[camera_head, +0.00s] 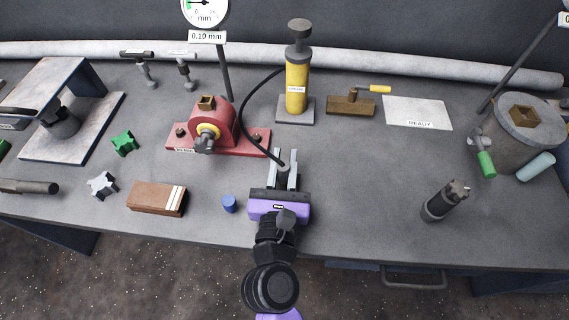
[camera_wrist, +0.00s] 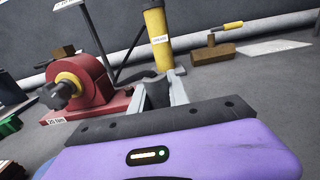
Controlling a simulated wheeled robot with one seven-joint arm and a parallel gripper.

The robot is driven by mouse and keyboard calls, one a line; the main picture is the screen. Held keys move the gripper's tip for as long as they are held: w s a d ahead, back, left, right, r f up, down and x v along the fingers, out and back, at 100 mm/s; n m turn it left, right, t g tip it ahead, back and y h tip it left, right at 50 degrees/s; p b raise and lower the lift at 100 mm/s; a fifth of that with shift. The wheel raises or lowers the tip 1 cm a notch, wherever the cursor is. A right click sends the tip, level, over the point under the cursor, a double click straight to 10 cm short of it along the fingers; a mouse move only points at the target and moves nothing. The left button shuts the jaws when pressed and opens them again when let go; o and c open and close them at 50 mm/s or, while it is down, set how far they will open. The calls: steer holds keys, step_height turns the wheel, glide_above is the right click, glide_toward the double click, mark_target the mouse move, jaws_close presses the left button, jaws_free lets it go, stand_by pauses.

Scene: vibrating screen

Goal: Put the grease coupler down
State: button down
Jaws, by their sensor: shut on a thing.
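My gripper (camera_head: 285,168) is over the grey bench near its front edge, with its fingers pointing away from the edge. It is shut on the grease coupler (camera_head: 283,174), a small dark grey cylinder at the end of a black hose (camera_head: 245,120). The hose loops from the yellow grease pump (camera_head: 297,82) at the back to the coupler. In the wrist view the coupler (camera_wrist: 156,94) sits between the two pale fingers (camera_wrist: 158,92). I cannot tell whether it touches the bench.
A red bearing housing (camera_head: 228,125) stands left of my gripper. A blue cap (camera_head: 229,203) and a brown block (camera_head: 157,199) lie near the front left. A black cylinder (camera_head: 440,205) is at right. The bench (camera_head: 355,180) between gripper and cylinder is clear.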

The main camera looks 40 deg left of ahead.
steer(key=shift+f, duration=0.2)
steer(key=shift+f, duration=0.15)
steer(key=c, duration=1.3)
jaws_free()
steer(key=shift+o, duration=0.2)
steer(key=b+v, duration=0.1)
steer(key=v, duration=1.1)
